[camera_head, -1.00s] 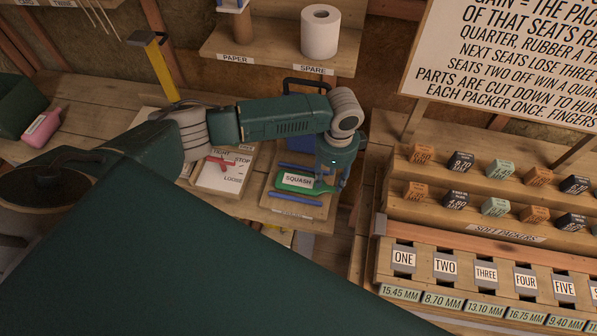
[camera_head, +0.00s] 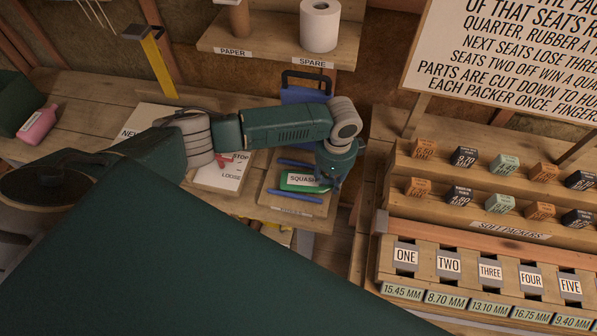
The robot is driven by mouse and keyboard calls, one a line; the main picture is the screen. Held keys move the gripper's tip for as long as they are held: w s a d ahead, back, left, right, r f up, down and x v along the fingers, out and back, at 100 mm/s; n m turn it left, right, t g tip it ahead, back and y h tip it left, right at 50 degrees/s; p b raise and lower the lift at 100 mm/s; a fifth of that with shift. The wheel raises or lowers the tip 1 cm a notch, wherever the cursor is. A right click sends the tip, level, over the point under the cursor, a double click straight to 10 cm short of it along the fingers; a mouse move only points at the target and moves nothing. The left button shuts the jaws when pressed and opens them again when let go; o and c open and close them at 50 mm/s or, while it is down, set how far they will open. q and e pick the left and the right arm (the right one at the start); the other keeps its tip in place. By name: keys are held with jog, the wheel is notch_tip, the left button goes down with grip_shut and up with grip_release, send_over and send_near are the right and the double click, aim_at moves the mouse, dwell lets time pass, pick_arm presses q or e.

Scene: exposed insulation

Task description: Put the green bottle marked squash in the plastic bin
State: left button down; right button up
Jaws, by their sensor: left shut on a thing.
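The green bottle (camera_head: 297,182) with a white SQUASH label lies on its side on a small wooden board on the bench, between two blue bars. My left gripper (camera_head: 325,185) is over its right end and shut on it, covering the end of the label. The fingertips are small and partly hidden by the gripper body. I cannot tell whether the bottle is clear of the board. A dark green bin (camera_head: 12,102) stands at the far left of the bench; its inside is not visible. My right gripper is not in view.
A pink bottle (camera_head: 37,126) lies beside the bin. A shelf with a paper roll (camera_head: 320,28) is above. Packer racks (camera_head: 470,225) fill the right.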

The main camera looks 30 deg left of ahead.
pick_arm(q)
jog(key=shift+s+r, duration=0.1)
jog(key=shift+r, duration=0.1)
notch_tip(320, 180, up, 6)
jog(key=p, duration=0.6)
jog(key=shift+a, duration=0.1)
jog(key=shift+r+p, duration=0.6)
jog(key=shift+r, duration=0.4)
